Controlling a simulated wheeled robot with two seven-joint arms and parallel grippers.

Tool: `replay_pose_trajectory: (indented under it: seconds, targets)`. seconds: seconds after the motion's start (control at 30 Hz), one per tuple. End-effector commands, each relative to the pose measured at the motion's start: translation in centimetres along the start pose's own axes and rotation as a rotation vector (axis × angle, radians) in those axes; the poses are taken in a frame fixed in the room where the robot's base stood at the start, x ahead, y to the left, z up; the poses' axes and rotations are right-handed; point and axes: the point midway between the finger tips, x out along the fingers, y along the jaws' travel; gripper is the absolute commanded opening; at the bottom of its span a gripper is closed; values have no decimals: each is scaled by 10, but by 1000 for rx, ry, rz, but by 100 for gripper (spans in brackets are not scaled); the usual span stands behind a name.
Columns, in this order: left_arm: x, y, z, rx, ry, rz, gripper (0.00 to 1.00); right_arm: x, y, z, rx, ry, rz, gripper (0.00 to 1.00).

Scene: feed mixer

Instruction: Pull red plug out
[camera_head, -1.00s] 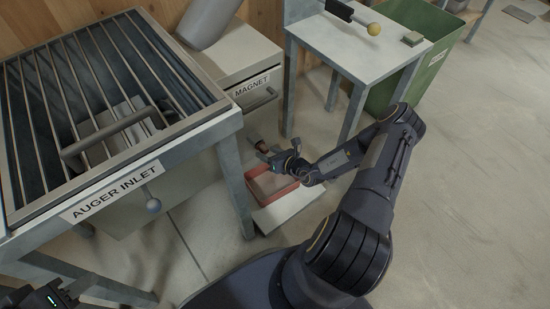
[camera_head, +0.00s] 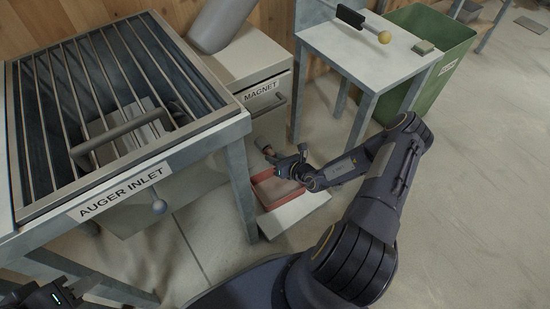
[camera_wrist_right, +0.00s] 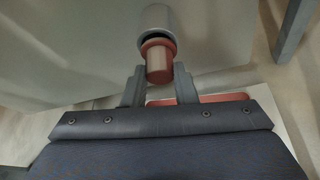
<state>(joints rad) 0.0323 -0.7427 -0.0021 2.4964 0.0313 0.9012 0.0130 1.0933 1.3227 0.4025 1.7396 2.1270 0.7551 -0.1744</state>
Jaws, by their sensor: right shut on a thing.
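The red plug (camera_wrist_right: 159,62) sits at the mouth of a grey round spout (camera_wrist_right: 157,22) in the right wrist view, with a dark gap at the spout's rim. My right gripper (camera_wrist_right: 159,88) has one finger on each side of the plug and is shut on it. In the head view my right gripper (camera_head: 272,155) is low beside the magnet housing, just above a red tray (camera_head: 262,196). The plug is small and mostly hidden there. My left gripper (camera_head: 45,298) is at the bottom left corner, its fingers out of view.
The auger inlet table (camera_head: 240,125) with its grate stands at the left, its leg close to the tray. The magnet housing (camera_head: 262,70) is behind. A side table (camera_head: 345,50) holds a yellow-knobbed tool. Open floor (camera_head: 470,190) lies at the right.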

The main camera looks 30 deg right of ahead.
Motion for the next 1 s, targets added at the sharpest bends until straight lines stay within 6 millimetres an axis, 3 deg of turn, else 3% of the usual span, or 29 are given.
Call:
replay_pose_trajectory:
  seconds: [1.0]
  targets:
    - [-8, 4, -4, 0, 0, 0, 36, -22, 0, -11, 0, 1, -1, 0]
